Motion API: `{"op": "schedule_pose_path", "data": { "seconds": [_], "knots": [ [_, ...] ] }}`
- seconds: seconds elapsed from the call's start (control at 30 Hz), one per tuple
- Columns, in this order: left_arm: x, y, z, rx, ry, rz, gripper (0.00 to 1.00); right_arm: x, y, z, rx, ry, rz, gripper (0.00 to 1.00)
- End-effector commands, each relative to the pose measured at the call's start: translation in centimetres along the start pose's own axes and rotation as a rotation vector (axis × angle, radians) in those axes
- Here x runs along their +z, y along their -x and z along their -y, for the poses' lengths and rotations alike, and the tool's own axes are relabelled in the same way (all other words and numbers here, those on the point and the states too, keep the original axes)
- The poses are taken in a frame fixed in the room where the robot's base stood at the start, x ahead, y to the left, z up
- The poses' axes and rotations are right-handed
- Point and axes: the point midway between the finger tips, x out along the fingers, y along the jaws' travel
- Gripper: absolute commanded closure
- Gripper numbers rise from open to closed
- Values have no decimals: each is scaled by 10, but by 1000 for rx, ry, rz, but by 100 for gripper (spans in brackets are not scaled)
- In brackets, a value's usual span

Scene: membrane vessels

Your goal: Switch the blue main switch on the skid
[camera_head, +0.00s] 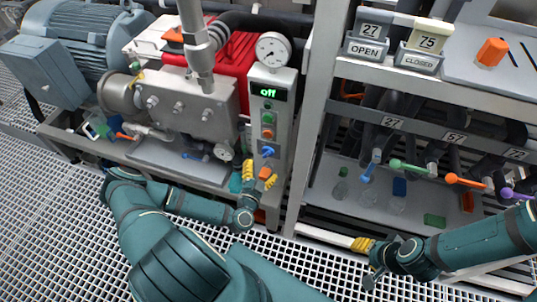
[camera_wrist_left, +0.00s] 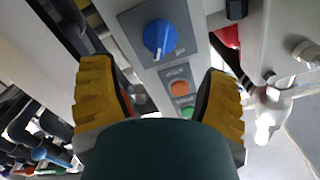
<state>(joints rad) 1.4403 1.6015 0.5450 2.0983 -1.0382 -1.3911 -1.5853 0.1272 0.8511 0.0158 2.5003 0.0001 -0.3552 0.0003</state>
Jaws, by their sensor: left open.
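My left gripper (camera_head: 259,176) is open, with yellow-padded fingers just below the switch; nothing is between the pads. The fingers (camera_wrist_left: 158,70) appear apart from the knob. My right gripper (camera_head: 362,244) is low by the rack; its jaw opening cannot be made out.
Green (camera_head: 268,116) and orange (camera_head: 267,133) buttons sit just above the switch. A pressure gauge (camera_head: 273,49) tops the box. A pump block (camera_head: 190,105) stands left. A rack post (camera_head: 310,120) rises close on the right, with coloured valve handles (camera_head: 408,167) beyond.

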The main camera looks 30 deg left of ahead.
Motion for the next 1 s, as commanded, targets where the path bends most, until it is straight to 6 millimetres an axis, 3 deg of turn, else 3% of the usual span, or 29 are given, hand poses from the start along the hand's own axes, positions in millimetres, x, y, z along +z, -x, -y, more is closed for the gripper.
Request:
{"op": "schedule_pose_path", "data": {
  "seconds": [0.2,0.4,0.83,1.0],
  "knots": [
    [1,-41,-1,-1,1,-1,24,-1,-9,-3,0,0,-4,53],
    [0,-64,-1,0,1,0,24,-1,-13,-5,1,1,-7,53],
    [0,-72,0,1,1,1,23,-2,-13,-5,1,1,-7,53],
    [0,-72,0,2,1,1,83,-2,-13,-5,1,1,-7,53]
  ]
}}
